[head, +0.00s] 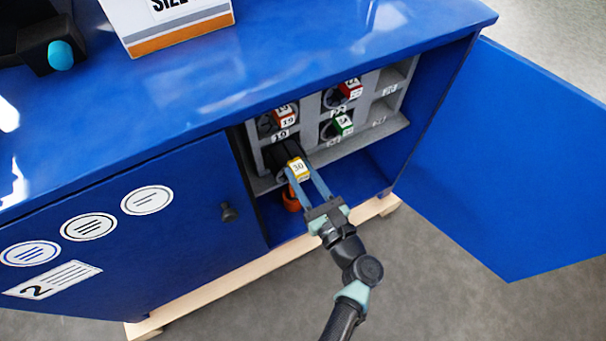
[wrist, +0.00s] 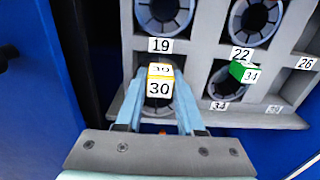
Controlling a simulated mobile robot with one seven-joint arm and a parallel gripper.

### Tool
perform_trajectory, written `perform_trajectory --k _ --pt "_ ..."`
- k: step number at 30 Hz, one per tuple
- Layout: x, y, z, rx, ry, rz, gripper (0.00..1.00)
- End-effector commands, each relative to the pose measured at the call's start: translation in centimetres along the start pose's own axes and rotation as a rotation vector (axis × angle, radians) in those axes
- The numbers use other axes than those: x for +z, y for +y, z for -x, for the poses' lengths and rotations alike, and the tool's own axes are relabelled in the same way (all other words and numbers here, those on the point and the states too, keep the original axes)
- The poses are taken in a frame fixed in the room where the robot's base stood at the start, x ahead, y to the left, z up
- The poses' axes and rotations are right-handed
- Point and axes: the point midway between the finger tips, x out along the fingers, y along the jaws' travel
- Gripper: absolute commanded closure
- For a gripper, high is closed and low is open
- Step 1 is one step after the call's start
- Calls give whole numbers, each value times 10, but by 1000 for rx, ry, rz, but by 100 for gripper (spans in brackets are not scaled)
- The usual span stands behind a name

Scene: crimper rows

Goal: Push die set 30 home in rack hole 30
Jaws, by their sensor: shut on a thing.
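Die set 30 (head: 298,168) has a yellow tag with a white "30" label. It stands at the lower left hole of the grey rack (head: 311,122), and its tag also shows in the wrist view (wrist: 159,87). My gripper (head: 303,178) is shut on it, with one pale blue finger on each side of the tag (wrist: 160,105). The die's dark round body lies behind the tag, at the hole. How deep it sits I cannot tell. The hole's own number label is hidden behind the die and my gripper.
Die set 19 (head: 286,116) sits above, and die set 34 with a green tag (head: 343,125) sits to the right. An upper right die (head: 350,89) has a red tag. An orange object (head: 291,200) is below. The open blue door (head: 500,150) stands at right.

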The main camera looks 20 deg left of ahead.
Motion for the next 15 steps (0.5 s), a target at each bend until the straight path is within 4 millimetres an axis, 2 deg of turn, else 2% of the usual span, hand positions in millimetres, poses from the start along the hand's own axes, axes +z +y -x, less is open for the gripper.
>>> perform_trajectory --k 1,15 --pt "6 -2 -2 1 -12 4 100" --pt "6 -1 -12 2 -12 4 100"
